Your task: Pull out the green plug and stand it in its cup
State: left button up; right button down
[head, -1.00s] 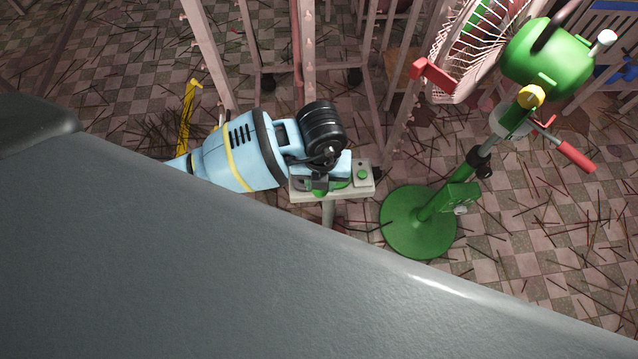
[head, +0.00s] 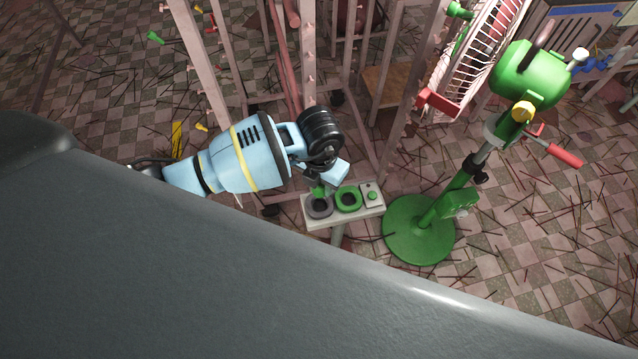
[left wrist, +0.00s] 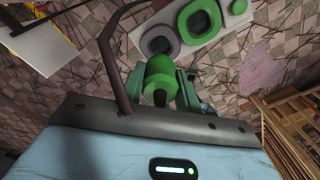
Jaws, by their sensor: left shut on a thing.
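My left gripper (head: 322,186) is shut on the green plug (left wrist: 160,74), which shows between the fingers in the left wrist view. In the head view only a little of the green plug (head: 318,191) shows under the gripper. A pale stand top (head: 334,218) is below it, with a dark grey ring (head: 319,207) and a green cup (head: 348,199) side by side. Both have dark openings, and the green cup looks empty. The plug appears over or near the grey ring, apart from the green cup. My right gripper is out of view.
A green button (head: 372,195) sits at the stand top's right end. A green machine (head: 530,75) on a green round base (head: 418,229) stands to the right. Pale rack posts (head: 295,55) rise behind my gripper. Thin sticks litter the tiled floor.

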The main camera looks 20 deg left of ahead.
aim_at(320, 194)
pick_arm(q)
jog(key=shift+f, duration=0.15)
jog(key=shift+f+b, duration=1.5)
jog(key=shift+f, duration=0.35)
jog(key=shift+f+b, duration=0.5)
jog(key=shift+f, duration=0.25)
jog(key=shift+r, duration=0.1)
